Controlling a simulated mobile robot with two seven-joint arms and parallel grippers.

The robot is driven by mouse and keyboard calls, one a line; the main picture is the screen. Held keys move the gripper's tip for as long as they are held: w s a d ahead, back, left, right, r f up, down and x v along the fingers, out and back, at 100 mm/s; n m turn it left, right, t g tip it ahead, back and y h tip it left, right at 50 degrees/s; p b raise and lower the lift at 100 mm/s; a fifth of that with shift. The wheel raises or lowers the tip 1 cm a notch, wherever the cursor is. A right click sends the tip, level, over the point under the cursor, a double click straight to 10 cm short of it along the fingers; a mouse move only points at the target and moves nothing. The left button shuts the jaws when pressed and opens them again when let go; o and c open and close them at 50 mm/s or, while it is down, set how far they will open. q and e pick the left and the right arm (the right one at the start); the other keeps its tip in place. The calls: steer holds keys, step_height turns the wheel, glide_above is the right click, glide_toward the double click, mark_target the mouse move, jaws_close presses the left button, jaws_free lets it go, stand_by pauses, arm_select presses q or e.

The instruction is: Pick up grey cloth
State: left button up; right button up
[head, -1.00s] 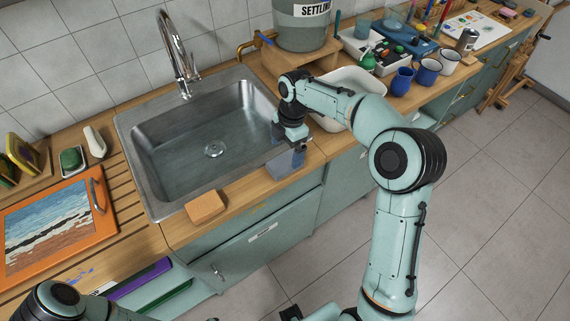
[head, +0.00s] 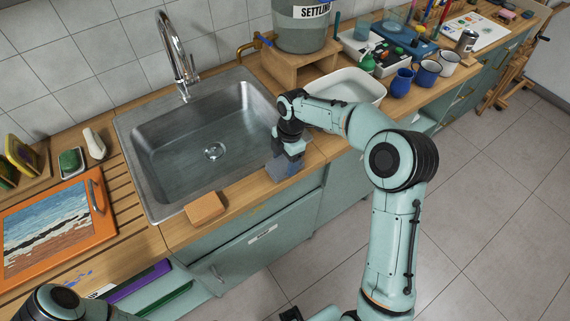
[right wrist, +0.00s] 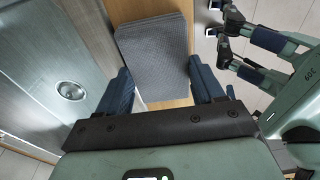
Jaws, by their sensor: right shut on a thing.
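The grey cloth (right wrist: 155,55) is a folded, ribbed pad. In the right wrist view it lies between the fingers of my right gripper (right wrist: 165,92), which is shut on it. In the head view the cloth (head: 281,168) shows as a small dark grey patch just under my right gripper (head: 287,158), at the wooden front strip right of the sink. The gripper partly hides it. I cannot tell whether the cloth is clear of the wood.
The steel sink (head: 180,160) lies left of the gripper. An orange-brown sponge block (head: 205,207) sits on its front edge. A white basin (head: 352,84) and blue mugs (head: 402,81) stand to the right. A wooden stand (head: 297,66) carries a large bucket (head: 300,28) behind.

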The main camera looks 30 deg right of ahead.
mark_target(285, 162)
arm_select(q)
steer(key=shift+w+r+p, duration=0.85)
steer(key=shift+w+r, duration=0.05)
steer(key=shift+r, duration=0.2)
steer(key=shift+w+r+p, duration=0.8)
steer(key=shift+w+r, duration=0.1)
steer(key=shift+r, duration=0.2)
arm_select(e)
step_height(285, 162, up, 20)
